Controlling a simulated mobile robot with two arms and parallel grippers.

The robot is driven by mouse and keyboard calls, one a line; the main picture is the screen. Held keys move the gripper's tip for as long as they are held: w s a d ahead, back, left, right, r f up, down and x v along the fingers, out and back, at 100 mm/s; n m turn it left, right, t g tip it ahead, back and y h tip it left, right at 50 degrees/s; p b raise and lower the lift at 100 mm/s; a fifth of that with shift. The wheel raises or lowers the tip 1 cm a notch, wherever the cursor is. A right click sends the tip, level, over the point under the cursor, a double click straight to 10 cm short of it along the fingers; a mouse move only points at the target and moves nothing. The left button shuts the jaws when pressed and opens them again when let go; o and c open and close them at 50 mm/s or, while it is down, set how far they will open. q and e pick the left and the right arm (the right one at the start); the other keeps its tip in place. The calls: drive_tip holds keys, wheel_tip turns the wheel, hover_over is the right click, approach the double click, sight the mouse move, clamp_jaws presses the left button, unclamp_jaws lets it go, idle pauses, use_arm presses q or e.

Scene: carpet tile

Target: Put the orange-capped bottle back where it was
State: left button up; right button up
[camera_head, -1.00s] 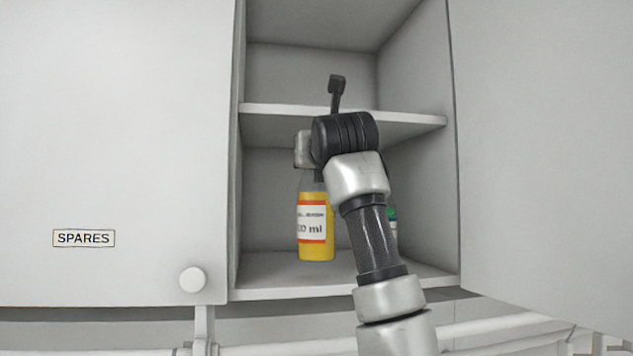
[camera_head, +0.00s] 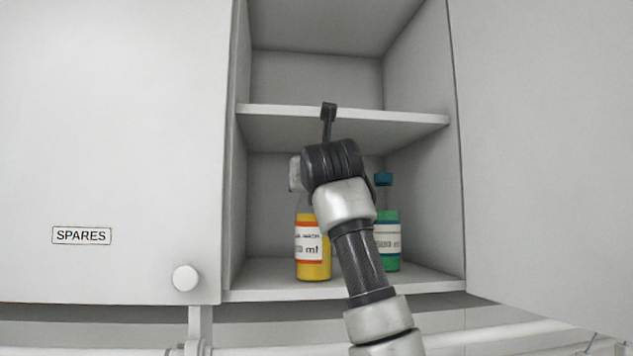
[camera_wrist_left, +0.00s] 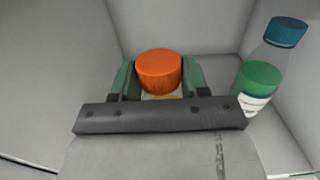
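The orange-capped bottle (camera_head: 312,250), with yellow contents and a white label, is upright in the lower compartment of the open cabinet (camera_head: 240,295). Its base appears at the shelf surface; I cannot tell if it bears fully on it. Its cap is hidden by my arm in the head view. The left wrist view shows the orange cap (camera_wrist_left: 159,70) between the green finger pads of my left gripper (camera_wrist_left: 160,78), which look closed against its sides. In the head view my left gripper (camera_head: 297,174) is mostly hidden behind its wrist. My right gripper is not in view.
A green bottle with a teal cap (camera_head: 388,240) stands just right of the orange-capped bottle, partly behind my arm; it also shows in the left wrist view (camera_wrist_left: 262,75). A middle shelf (camera_head: 400,120) is above. A door labelled SPARES (camera_head: 110,150) is at left.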

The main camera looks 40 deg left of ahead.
use_arm(q)
drive_tip(key=shift+o, duration=1.1)
drive_tip(key=shift+s+a, duration=0.25)
drive_tip(key=shift+s, duration=0.2)
drive_tip(key=shift+d+r, duration=0.1)
drive_tip(key=shift+d, duration=0.1)
drive_tip(key=shift+w+d, duration=0.25)
drive_tip(key=shift+d, duration=0.05)
drive_tip(key=b+v, duration=0.7)
drive_tip(key=v, duration=0.4)
drive_tip(key=shift+s+d, duration=0.2)
drive_tip(key=shift+s, duration=0.2)
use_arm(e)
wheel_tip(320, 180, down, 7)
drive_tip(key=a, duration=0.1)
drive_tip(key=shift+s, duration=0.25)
